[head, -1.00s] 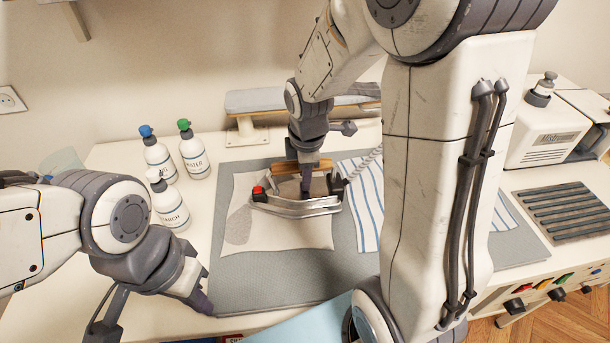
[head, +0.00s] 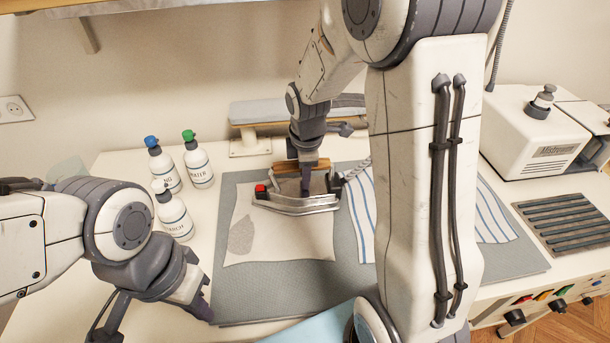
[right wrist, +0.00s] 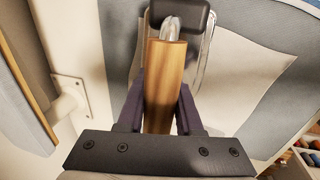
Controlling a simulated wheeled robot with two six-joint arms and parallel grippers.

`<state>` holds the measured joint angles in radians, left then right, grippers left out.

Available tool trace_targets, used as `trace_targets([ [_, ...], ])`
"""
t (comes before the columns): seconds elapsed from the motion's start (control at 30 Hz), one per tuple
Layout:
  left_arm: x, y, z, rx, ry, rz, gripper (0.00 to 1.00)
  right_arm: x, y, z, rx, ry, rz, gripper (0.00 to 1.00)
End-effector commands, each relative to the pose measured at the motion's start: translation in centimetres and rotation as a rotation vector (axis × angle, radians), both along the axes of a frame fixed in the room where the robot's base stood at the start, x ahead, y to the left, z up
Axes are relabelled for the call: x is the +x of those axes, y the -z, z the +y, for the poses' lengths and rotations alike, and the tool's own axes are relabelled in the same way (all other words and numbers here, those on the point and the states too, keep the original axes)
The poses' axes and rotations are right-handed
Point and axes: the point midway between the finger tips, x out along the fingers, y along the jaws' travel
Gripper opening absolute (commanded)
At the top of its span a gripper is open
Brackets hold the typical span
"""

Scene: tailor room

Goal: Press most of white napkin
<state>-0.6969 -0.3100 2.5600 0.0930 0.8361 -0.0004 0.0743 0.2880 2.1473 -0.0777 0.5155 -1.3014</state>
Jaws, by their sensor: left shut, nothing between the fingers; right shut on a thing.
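The white napkin (head: 293,238) lies flat on the grey ironing mat (head: 270,300), with a darker grey patch (head: 241,235) at its left. The iron (head: 296,205), silver with a wooden handle, sits over the napkin's far part and hides it there. I cannot tell whether its sole touches the cloth. My right gripper (head: 305,188) is shut on the iron's wooden handle, which also shows in the right wrist view (right wrist: 163,85) between the fingers. My left gripper (head: 205,312) is shut and empty near the mat's front left corner.
Several white bottles (head: 174,213) stand left of the mat. A blue-striped cloth (head: 360,210) lies right of the napkin, partly hidden by my right arm. A small sleeve board (head: 250,145) stands behind. A white machine (head: 540,135) and a slatted rack (head: 566,217) are at the right.

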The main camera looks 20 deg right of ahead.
Motion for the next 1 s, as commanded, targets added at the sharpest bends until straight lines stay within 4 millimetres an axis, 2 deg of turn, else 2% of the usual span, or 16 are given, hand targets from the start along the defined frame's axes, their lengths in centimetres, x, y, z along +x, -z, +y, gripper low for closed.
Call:
trace_targets([
  [1.0,0.0,-1.8,0.0,0.0,0.0,0.0,0.0,4.1,-0.3,-1.2,0.0,0.001,-0.005,0.0],
])
